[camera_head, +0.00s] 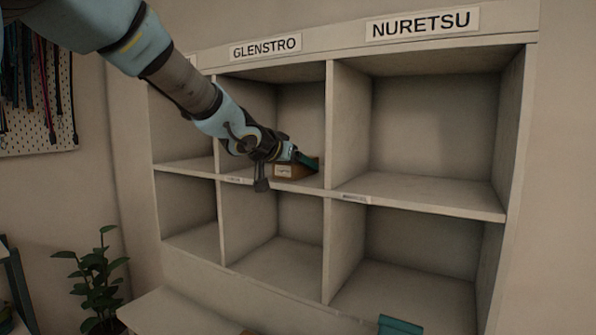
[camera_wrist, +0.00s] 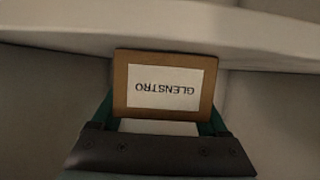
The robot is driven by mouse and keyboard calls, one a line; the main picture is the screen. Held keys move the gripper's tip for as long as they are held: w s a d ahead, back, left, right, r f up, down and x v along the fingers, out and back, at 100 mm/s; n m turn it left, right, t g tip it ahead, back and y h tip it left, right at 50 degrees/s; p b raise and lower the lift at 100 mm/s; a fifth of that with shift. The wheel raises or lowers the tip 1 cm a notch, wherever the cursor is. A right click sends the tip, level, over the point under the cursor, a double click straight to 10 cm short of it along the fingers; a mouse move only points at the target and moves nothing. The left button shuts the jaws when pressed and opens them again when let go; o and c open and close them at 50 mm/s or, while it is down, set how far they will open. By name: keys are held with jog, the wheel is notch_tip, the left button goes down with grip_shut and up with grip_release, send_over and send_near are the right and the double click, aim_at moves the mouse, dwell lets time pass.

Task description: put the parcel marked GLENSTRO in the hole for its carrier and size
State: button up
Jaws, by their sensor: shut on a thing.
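The brown parcel (camera_head: 284,171) has a white label. In the wrist view the parcel (camera_wrist: 162,86) shows the word GLENSTRO upside down. My gripper (camera_head: 302,161) is shut on it, with one green finger at each side in the wrist view (camera_wrist: 163,120). In the head view the parcel is at the upper hole of the middle column, just above its floor, under the GLENSTRO sign (camera_head: 265,47). I cannot tell whether it touches the floor. The lower GLENSTRO hole (camera_head: 275,250) looks empty.
The NURETSU sign (camera_head: 422,24) heads the right column, whose two holes look empty. A divider (camera_head: 328,230) separates the columns. Small shelf-edge labels (camera_head: 355,199) are unreadable. A teal item (camera_head: 400,326) shows at the bottom edge. A plant (camera_head: 98,280) stands lower left.

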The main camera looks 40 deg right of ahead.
jog(key=o, duration=1.4)
jog(key=shift+f, duration=0.1)
jog(key=shift+r, duration=0.2)
jog(key=shift+a+r, duration=0.15)
jog(key=shift+a, duration=0.2)
jog(key=p+v, duration=0.3)
jog(key=v, duration=0.8)
jog(key=shift+s+a, duration=0.1)
jog(key=shift+a, duration=0.05)
